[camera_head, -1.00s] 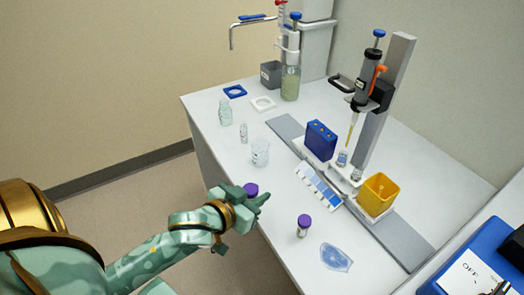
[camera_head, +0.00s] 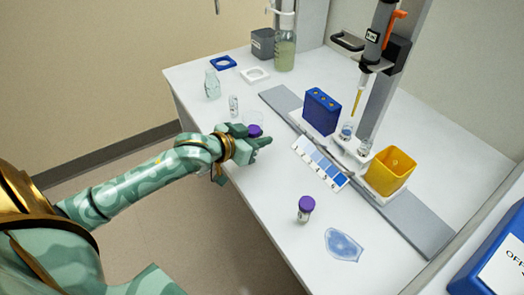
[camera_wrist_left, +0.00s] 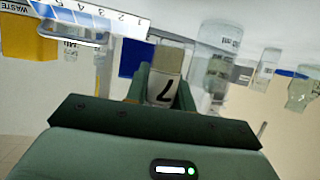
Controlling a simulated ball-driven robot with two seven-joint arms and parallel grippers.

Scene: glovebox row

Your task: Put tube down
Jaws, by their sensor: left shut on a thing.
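My left gripper (camera_head: 256,143) is shut on a tube with a purple cap (camera_head: 255,131), over the left edge area of the white bench. In the left wrist view the tube's label (camera_wrist_left: 162,90) shows a dark figure like a 7 between my fingers. The head view hides most of its body behind the gripper, so I cannot tell whether it touches the bench. A second purple-capped tube (camera_head: 305,208) stands upright on the bench, nearer me. My right gripper is not in view.
A glass beaker (camera_head: 254,117) is partly hidden just behind the held tube. A small vial (camera_head: 233,105) and bottle (camera_head: 212,85) stand farther back. A blue block (camera_head: 321,110), numbered card (camera_head: 320,163), yellow bin (camera_head: 390,171) and pipette stand are right. A bluish patch (camera_head: 343,244) lies in front.

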